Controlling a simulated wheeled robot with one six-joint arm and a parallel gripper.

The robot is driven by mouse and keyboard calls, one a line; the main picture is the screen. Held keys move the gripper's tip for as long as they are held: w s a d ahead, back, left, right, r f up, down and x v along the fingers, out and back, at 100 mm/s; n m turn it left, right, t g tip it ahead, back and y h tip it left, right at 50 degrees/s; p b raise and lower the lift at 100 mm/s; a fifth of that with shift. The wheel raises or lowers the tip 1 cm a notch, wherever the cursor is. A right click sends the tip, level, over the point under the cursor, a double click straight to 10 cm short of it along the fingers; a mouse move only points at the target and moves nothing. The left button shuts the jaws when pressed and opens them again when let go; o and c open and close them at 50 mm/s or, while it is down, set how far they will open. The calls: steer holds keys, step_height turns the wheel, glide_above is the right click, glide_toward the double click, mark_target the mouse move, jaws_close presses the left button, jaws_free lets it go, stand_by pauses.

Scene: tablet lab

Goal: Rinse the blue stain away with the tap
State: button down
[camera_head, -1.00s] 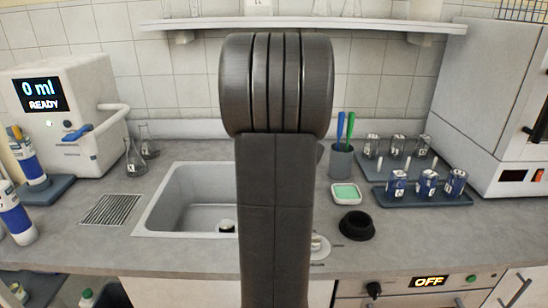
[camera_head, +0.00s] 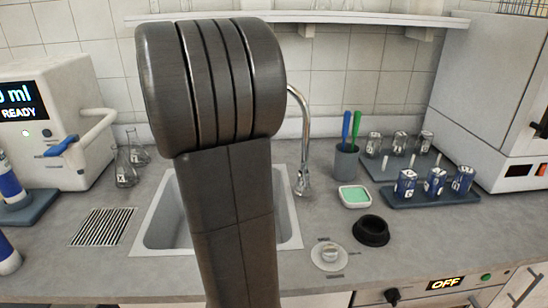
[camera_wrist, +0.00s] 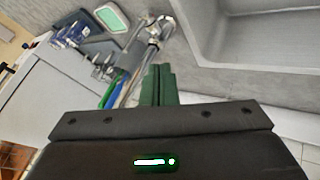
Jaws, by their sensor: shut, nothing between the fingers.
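The silver curved tap (camera_head: 303,125) stands at the right rear of the sink, its spout pointing down. The grey sink (camera_head: 155,220) is set in the counter, with its middle hidden behind my arm. A round white base with a small knob (camera_head: 329,255) is on the counter right of the sink. I see no blue stain in either view; part of the basin is hidden. My gripper (camera_wrist: 157,70) shows only in the wrist view, with its green fingers together and empty. The sink (camera_wrist: 245,50) lies to the upper right there.
A sponge dish (camera_head: 355,196), a black round bowl (camera_head: 371,230) and a cup with blue and green handles (camera_head: 346,163) stand right of the tap. Flasks (camera_head: 125,170) and a dispenser (camera_head: 62,130) are left.

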glide_toward(305, 179)
steer(key=w+a+f, duration=0.2)
steer(key=w+f, duration=0.1)
steer(key=w, duration=0.1)
steer(key=d, duration=0.2)
steer(key=s+d+p, duration=0.1)
steer(key=shift+d+p, duration=0.3)
steer(key=shift+d, duration=0.1)
steer(key=shift+d, duration=0.1)
steer(key=shift+d+r+b, duration=0.45)
steer(key=shift+d+b, duration=0.35)
steer(key=shift+b, duration=0.45)
